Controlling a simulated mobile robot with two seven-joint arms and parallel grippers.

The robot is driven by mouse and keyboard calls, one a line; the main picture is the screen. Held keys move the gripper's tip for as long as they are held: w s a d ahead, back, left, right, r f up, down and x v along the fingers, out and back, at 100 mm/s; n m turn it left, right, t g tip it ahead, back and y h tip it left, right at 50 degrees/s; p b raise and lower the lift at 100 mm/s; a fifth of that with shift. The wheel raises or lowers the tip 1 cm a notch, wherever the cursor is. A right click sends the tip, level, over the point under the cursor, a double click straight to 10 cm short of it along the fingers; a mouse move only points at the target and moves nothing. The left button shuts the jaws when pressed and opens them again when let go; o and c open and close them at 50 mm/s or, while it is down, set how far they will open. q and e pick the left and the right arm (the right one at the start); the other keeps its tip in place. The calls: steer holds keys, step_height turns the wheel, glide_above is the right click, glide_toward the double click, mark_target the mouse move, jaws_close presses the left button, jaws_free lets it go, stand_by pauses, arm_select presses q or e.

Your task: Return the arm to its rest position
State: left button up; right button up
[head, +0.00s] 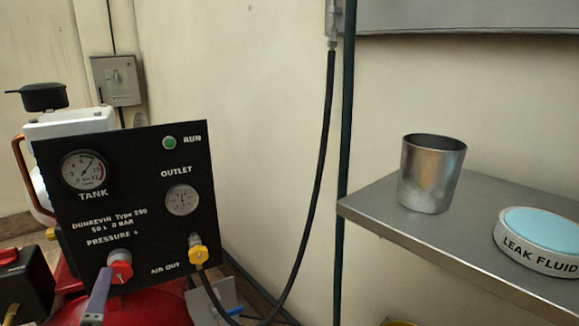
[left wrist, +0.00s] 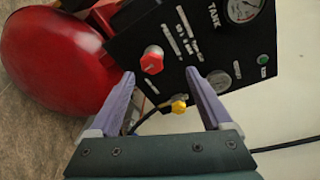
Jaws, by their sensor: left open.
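My left gripper (head: 98,297) shows in the head view as one purple finger at the lower left, in front of the black panel (head: 130,215) and just below its red pressure knob (head: 120,266). In the left wrist view both purple fingers of the left gripper (left wrist: 160,73) stand apart with nothing between their tips. The red knob (left wrist: 152,60) and the yellow air outlet fitting (left wrist: 179,105) lie beyond the fingers there. I cannot tell how far the fingertips are from the panel. My right gripper is in neither view.
A red tank (left wrist: 50,55) lies behind the panel. A dark hose (head: 322,170) hangs from the wall unit to the outlet fitting. On the right, a metal shelf (head: 380,205) holds a metal cup (head: 430,175) and a leak fluid dish (head: 540,245).

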arm_select(q)
steer(key=s+d+r+n+g+h+p, duration=0.1)
steer(key=s+r+n+g+h+p, duration=0.2)
steer(key=r+p, duration=0.7)
steer(key=s+r+n+g+h+p, duration=0.1)
steer(key=s+r+n+h+p, duration=0.2)
steer(key=r+p, duration=0.75)
steer(key=s+d+r+n+g+h+p, duration=0.1)
steer(key=s+d+r+n+g+p, duration=0.35)
steer(key=s+r+p, duration=0.4)
steer(key=s+d+r+n+g+h+p, duration=0.1)
steer(key=s+d+r+n+g+p, duration=0.35)
steer(key=s+r, duration=0.7)
step_height(320, 180, up, 38)
steer(key=w+t+p, duration=0.1)
steer(key=w+p, duration=0.1)
steer(key=p, duration=3.6)
steer(key=shift+w+n+t, duration=0.25)
steer(key=shift+n+t, duration=0.15)
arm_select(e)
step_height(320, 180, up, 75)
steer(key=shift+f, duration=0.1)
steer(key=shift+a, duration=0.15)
